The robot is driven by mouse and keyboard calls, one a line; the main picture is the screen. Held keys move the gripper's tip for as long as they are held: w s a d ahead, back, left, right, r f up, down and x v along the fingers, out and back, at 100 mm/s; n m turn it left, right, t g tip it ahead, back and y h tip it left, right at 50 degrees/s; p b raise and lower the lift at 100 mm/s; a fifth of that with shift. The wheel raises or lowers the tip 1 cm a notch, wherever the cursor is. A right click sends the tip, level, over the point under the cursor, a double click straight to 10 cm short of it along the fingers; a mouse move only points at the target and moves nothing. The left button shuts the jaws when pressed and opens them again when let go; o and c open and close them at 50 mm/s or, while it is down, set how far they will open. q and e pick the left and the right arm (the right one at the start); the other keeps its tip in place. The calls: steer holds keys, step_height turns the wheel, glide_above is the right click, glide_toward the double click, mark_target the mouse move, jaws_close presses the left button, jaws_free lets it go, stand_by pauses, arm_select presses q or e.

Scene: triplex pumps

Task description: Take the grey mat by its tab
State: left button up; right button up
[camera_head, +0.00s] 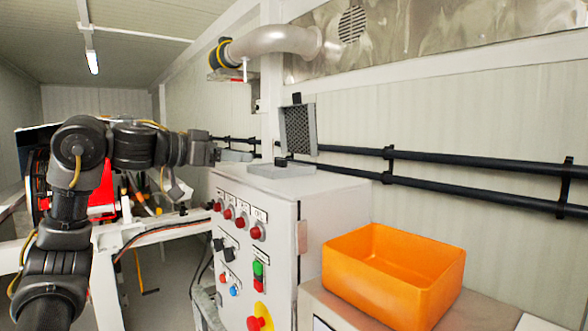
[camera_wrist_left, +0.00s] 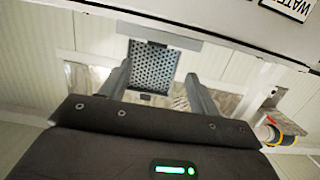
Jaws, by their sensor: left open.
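The grey mat (camera_head: 297,131) is a dark, perforated panel standing upright above the white control cabinet, near the wall. A small black tab (camera_head: 297,98) sticks up from its top edge. In the left wrist view the mat (camera_wrist_left: 153,66) shows between the fingers, with the dark tab (camera_wrist_left: 145,97) at its lower edge in that picture. My left gripper (camera_head: 246,155) is open and empty, left of the mat and lower than its tab. Its two fingers also show in the left wrist view (camera_wrist_left: 158,72), apart from each other. My right gripper is not in view.
The white control cabinet (camera_head: 284,215) with red buttons stands below the mat. An orange crate (camera_head: 352,279) sits to its right. Black pipes (camera_head: 440,158) run along the wall behind. A large pipe (camera_head: 275,40) hangs above. The air between gripper and mat looks clear.

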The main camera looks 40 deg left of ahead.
mark_target(278, 160)
arm_select(q)
steer(key=shift+w+d+p, duration=0.55)
steer(key=shift+w+d, duration=0.15)
steer(key=shift+w, duration=0.35)
steer(key=x, duration=0.3)
steer(key=shift+w+a+f, duration=0.1)
steer(key=shift+w+a, duration=0.05)
steer(key=shift+p, duration=0.5)
steer(key=p+x, duration=0.2)
steer(key=x, duration=0.2)
steer(key=shift+w+f, duration=0.1)
steer(key=shift+w, duration=0.1)
steer(key=shift+w+f, duration=0.1)
steer(key=shift+w, duration=0.1)
steer(key=shift+s, duration=0.25)
steer(key=c, duration=1.1)
steer(key=shift+o, duration=0.2)
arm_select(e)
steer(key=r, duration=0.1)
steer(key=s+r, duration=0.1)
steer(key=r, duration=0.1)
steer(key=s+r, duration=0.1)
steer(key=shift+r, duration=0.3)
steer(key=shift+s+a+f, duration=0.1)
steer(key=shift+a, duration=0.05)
